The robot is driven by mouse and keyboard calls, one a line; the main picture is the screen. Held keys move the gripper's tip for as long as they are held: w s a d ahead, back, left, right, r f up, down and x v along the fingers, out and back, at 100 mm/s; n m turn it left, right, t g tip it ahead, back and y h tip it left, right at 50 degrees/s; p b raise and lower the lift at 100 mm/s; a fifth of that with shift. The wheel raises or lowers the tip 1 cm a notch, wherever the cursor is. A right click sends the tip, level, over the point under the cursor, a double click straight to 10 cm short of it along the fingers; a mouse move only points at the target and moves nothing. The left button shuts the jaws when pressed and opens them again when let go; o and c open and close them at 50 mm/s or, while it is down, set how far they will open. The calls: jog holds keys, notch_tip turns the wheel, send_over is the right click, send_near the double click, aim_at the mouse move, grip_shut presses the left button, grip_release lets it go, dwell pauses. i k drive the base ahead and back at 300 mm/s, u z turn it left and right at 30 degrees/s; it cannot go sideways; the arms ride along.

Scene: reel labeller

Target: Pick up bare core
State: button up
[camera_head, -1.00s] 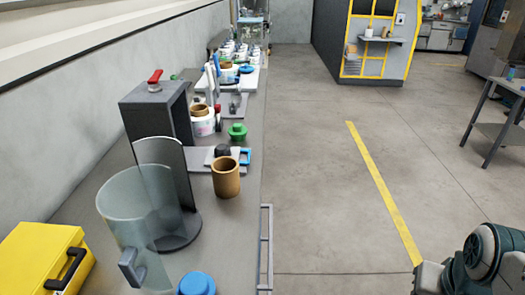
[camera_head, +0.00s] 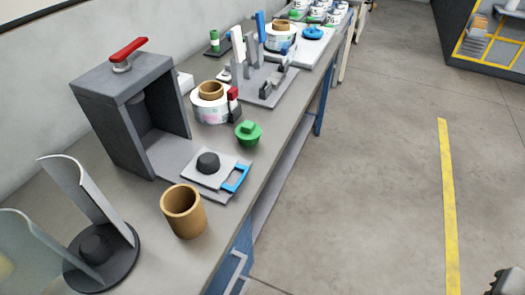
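The bare core (camera_head: 184,213) is a brown, hollow cardboard-like tube. It stands upright on the grey workbench (camera_head: 222,222), close to its front edge, with its open top showing. It is in front of the grey press frame and right of the black round base. Another brown core (camera_head: 210,90) sits inside a white labelled reel farther back.
A press frame (camera_head: 132,110) with a red lever stands behind the core. A plate with a black knob and blue handle (camera_head: 235,179) lies beside it. A green knob (camera_head: 248,132), a clear curved guard (camera_head: 38,245) and a fixture (camera_head: 262,82) share the bench.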

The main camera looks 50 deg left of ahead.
aim_at(182, 206)
jog(key=i, duration=0.4)
jog(key=u, duration=3.25)
jog(key=i, duration=0.5)
jog(key=z, duration=0.1)
